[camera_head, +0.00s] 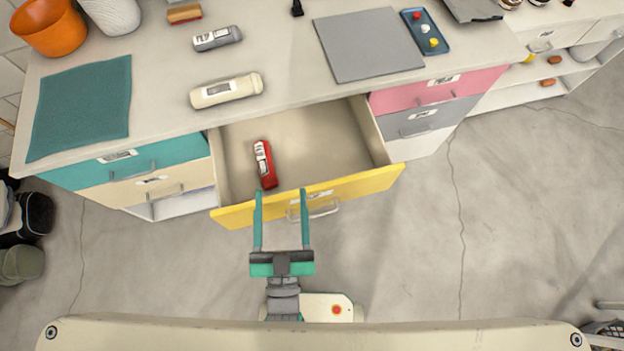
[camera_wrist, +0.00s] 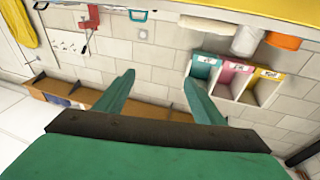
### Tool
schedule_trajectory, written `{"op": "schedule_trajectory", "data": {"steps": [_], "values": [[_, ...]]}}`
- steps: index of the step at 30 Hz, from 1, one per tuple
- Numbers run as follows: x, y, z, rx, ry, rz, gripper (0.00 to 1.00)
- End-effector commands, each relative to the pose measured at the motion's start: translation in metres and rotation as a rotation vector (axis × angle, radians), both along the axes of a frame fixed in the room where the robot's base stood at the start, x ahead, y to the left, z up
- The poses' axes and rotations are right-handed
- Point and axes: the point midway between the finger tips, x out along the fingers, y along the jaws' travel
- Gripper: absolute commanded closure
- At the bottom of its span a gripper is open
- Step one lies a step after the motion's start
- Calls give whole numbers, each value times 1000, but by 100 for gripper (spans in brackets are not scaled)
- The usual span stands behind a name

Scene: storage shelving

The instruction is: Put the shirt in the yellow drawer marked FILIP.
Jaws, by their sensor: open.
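The yellow drawer (camera_head: 365,185) is pulled open in the head view. Its front carries a handle and a small label whose text I cannot read. A red labelled object (camera_head: 266,165) lies inside, toward the drawer's left side. Nothing in view is clearly a shirt. A flat teal cloth or mat (camera_head: 80,108) lies on the left of the counter. My gripper (camera_head: 281,192) is open and nothing shows between its fingers.
On the counter (camera_head: 290,75) lie a cream labelled object (camera_head: 226,90), a grey labelled object (camera_head: 217,38), a grey mat (camera_head: 368,44) and a blue tray (camera_head: 425,32). Teal (camera_head: 190,150), pink (camera_head: 430,88) and grey (camera_head: 432,115) drawers are shut.

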Motion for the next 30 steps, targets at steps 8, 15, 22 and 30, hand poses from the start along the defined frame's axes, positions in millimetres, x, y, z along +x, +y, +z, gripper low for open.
{"op": "schedule_trajectory", "data": {"steps": [8, 15, 22, 30], "values": [[-71, -54, -67, -43, 342, -47, 37], [-90, -68, -80, -57, 425, -53, 37], [-90, -68, -80, -57, 424, -54, 37], [-89, -68, -80, -56, 423, -53, 37]]}}
